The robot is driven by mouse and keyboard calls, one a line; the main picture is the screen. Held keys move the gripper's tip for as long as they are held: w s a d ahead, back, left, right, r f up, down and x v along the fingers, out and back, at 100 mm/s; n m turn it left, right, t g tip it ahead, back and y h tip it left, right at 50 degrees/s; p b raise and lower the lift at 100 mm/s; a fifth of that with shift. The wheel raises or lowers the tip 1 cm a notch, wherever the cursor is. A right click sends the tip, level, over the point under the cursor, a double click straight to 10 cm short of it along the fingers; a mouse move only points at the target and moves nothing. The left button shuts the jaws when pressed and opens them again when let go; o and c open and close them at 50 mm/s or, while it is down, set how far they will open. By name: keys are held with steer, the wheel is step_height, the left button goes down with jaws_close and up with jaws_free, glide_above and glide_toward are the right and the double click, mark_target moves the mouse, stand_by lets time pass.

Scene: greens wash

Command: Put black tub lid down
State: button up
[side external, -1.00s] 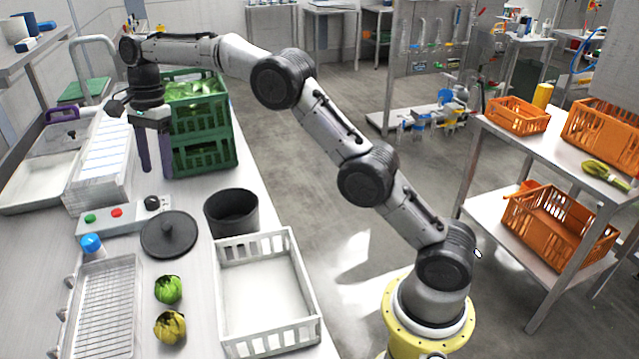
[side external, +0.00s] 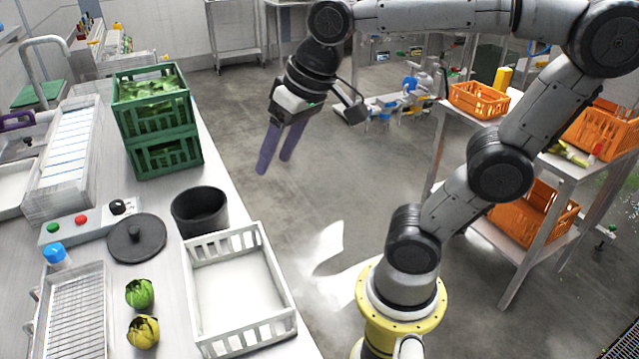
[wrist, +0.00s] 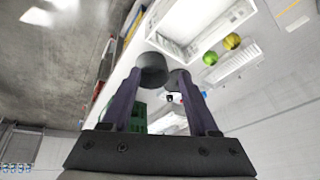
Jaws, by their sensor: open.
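The black tub lid (side external: 137,238) lies flat on the counter with its knob up, left of the open black tub (side external: 199,211). In the wrist view the lid (wrist: 180,80) is partly hidden by a finger, beside the tub (wrist: 152,70). My gripper (side external: 273,166) is open and empty, in the air over the floor to the right of the counter, apart from lid and tub. Its two purple fingers also show in the wrist view (wrist: 160,98).
A white crate (side external: 272,283) stands in front of the tub. Green (side external: 139,293) and yellow (side external: 143,332) vegetables lie left of it. Stacked green crates (side external: 165,158) stand farther back. A button panel (side external: 82,222) is behind the lid. Bare counter lies between panel and green crates.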

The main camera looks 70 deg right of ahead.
steer(key=s+f+n, duration=0.3)
steer(key=s+f, duration=0.2)
steer(key=s, duration=0.1)
steer(key=shift+s+d+t, duration=0.25)
steer(key=shift+s+t, duration=0.15)
